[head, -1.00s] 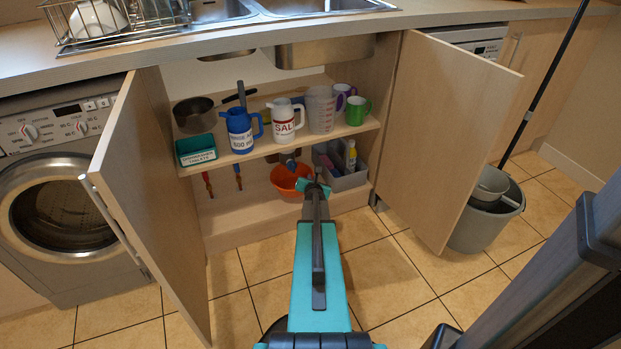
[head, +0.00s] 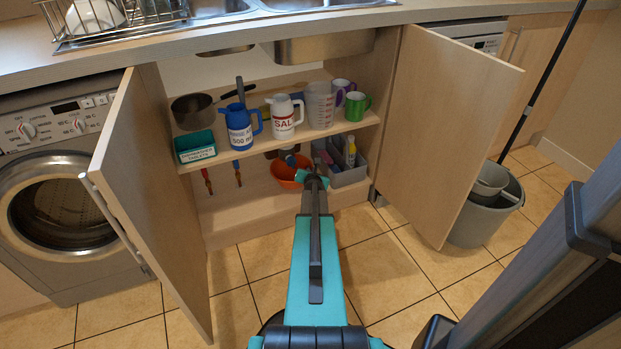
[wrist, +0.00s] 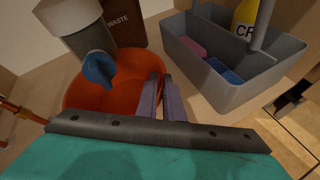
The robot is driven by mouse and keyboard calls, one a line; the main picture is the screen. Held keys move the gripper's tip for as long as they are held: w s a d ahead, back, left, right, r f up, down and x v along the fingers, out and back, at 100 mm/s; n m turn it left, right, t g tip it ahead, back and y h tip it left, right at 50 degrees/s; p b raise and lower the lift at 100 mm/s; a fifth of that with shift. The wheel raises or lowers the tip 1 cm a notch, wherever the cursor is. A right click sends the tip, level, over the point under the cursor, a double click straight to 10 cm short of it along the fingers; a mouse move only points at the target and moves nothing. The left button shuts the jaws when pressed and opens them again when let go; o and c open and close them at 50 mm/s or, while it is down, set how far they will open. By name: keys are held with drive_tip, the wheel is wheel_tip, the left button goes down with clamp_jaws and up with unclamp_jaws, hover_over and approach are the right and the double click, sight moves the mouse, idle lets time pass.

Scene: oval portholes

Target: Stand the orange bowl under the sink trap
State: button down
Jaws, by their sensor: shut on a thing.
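The orange bowl (head: 283,177) is inside the open cabinet, below the shelf, and in the wrist view (wrist: 95,95) it fills the middle left. My gripper (wrist: 161,92) is shut on the bowl's right rim; in the head view my own wrist hides its fingers. The grey sink trap (wrist: 75,25) with a blue knob (wrist: 98,69) hangs over the bowl's left and middle part. In the head view the trap (head: 289,158) is partly hidden by the shelf. I cannot tell whether the bowl touches the cabinet floor.
A grey caddy (wrist: 235,90) with a yellow bottle (wrist: 246,18) stands close to the right. A brown waste container (wrist: 127,22) is behind the bowl. The shelf (head: 240,155) with jugs and mugs lies above. Open doors (head: 150,200) (head: 455,130) flank the opening. Cabinet floor to the left is mostly clear.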

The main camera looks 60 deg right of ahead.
drive_tip(key=shift+f+b, duration=1.15)
drive_tip(key=shift+f, duration=0.25)
drive_tip(key=shift+f, duration=0.1)
drive_tip(key=c, duration=1.9)
unclamp_jaws()
drive_tip(key=shift+o, duration=0.2)
drive_tip(key=shift+r, duration=0.2)
drive_tip(key=v, duration=1.2)
drive_tip(key=shift+p, duration=0.35)
drive_tip(key=shift+f, duration=0.1)
